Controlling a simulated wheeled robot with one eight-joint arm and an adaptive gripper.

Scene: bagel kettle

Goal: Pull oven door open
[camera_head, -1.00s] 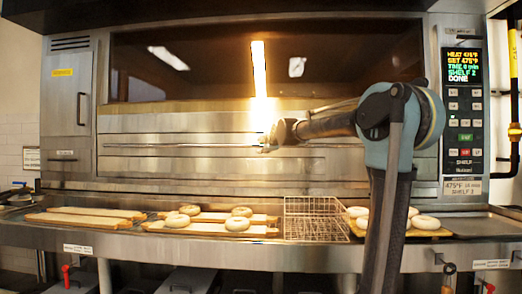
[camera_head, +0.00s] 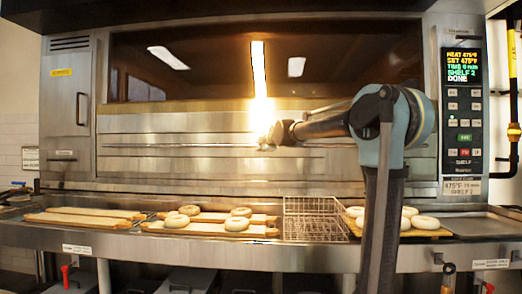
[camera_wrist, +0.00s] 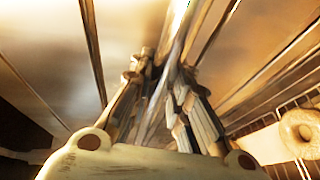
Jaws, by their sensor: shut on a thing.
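The oven door (camera_head: 185,122) is a wide steel panel below the dark oven window, with a long thin horizontal handle bar (camera_head: 200,146) across it. My gripper (camera_head: 267,141) is at the middle of this bar, in front of the door. A bright glare hides part of its fingertips in the head view. In the wrist view my gripper's fingers (camera_wrist: 165,80) lie on both sides of the bright bar (camera_wrist: 178,35) and are shut on it. I cannot tell from these frames whether the door stands slightly ajar.
Below the door is a steel counter (camera_head: 180,236) with boards of bagels (camera_head: 237,224), a wire basket (camera_head: 312,207) and more bagels (camera_head: 425,223) at right. A control panel (camera_head: 462,110) is at right.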

